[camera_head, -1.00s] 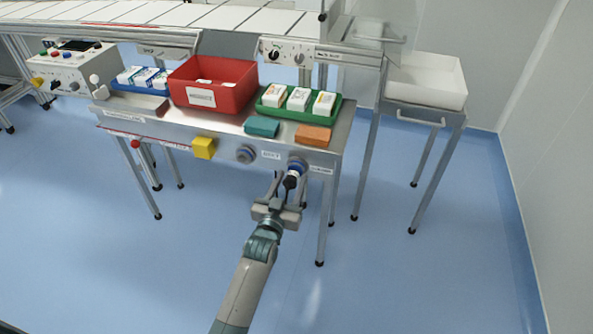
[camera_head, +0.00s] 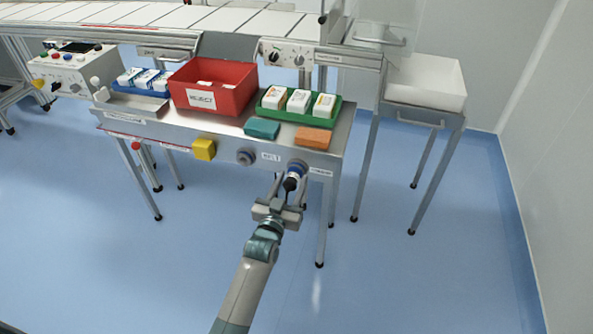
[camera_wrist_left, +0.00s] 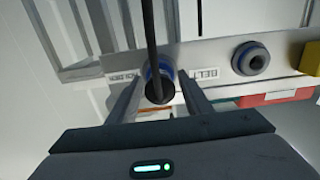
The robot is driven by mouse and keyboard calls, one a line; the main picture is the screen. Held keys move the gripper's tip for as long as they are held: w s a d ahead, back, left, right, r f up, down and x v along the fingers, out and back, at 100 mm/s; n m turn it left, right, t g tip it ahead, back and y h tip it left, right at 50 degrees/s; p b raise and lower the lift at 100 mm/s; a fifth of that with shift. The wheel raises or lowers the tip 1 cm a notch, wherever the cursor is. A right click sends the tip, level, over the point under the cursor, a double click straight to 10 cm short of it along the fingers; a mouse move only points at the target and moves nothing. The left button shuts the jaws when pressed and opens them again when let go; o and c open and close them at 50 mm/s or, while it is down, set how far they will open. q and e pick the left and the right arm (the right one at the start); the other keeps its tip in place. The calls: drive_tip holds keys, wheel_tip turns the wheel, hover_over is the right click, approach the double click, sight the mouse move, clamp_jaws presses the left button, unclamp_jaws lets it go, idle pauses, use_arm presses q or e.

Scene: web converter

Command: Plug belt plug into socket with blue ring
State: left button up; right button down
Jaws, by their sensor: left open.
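The black belt plug (camera_head: 290,184) is at the right-hand socket with the blue ring (camera_head: 297,167) on the table's front panel. In the left wrist view the plug (camera_wrist_left: 160,92) covers the middle of the blue ring (camera_wrist_left: 148,71), and its dark cable (camera_wrist_left: 150,35) runs across the picture. Whether it is fully seated I cannot tell. My left gripper (camera_head: 289,185) is open, with one finger on each side of the plug and gaps visible in the left wrist view. A second round socket (camera_head: 246,156), grey with a dark centre, is to the left and empty. My right gripper is not in view.
On the steel table stand a red bin (camera_head: 213,108), a green tray (camera_head: 275,107) of boxes, and teal (camera_head: 262,129) and orange (camera_head: 313,138) blocks. A yellow block (camera_head: 204,149) is on the front panel. The blue floor (camera_head: 400,285) in front is clear.

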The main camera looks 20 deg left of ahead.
use_arm(q)
clamp_jaws()
drive_tip(key=shift+s, duration=0.1)
drive_tip(key=shift+s, duration=0.1)
drive_tip(key=shift+s+a+p, duration=0.1)
drive_tip(key=shift+s+p, duration=1.2)
drive_tip(key=shift+s, duration=0.5)
drive_tip(key=shift+s+r+p, duration=0.1)
drive_tip(key=shift+s+p, duration=0.4)
drive_tip(key=shift+s, duration=0.2)
drive_tip(key=shift+s+p, duration=0.6)
drive_tip(key=shift+s, duration=0.65)
